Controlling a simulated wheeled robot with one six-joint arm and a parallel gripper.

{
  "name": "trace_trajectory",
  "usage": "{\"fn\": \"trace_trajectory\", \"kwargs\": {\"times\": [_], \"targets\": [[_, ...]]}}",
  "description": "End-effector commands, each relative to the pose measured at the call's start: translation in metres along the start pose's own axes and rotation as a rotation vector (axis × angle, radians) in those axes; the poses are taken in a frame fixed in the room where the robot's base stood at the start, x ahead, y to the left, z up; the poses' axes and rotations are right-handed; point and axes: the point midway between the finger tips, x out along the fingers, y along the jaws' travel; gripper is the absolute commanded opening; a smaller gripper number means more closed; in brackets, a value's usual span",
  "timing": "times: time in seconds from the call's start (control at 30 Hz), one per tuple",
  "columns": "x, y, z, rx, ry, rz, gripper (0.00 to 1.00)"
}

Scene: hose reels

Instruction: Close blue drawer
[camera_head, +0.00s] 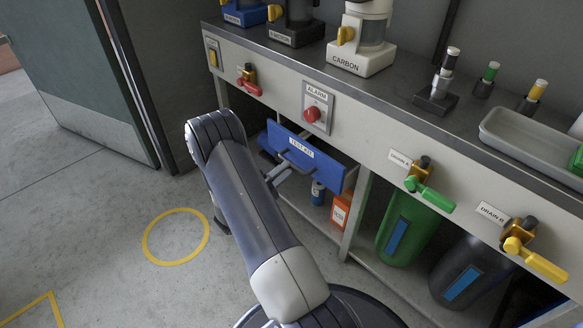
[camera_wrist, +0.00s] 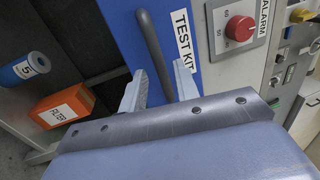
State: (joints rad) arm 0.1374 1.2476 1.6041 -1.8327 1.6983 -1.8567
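In the head view my gripper (camera_head: 283,168) is at the drawer front, partly hidden by my arm.
A blue can (camera_head: 318,192) and an orange filter box (camera_head: 341,211) stand on the shelf below. Green (camera_head: 408,228) and dark cylinders stand to the right, under drain valves. The floor at left is clear.

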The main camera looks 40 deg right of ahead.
Motion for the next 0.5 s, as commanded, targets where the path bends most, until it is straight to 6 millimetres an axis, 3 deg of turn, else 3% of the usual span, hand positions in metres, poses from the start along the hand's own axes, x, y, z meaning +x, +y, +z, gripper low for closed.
{"fn": "trace_trajectory", "kwargs": {"times": [0.2,0.5], "targets": [[0.029,0.001,-0.001,0.002,0.002,0.0,0.3],[0.037,0.0,0.0,0.0,-0.001,0.0,0.3]]}}
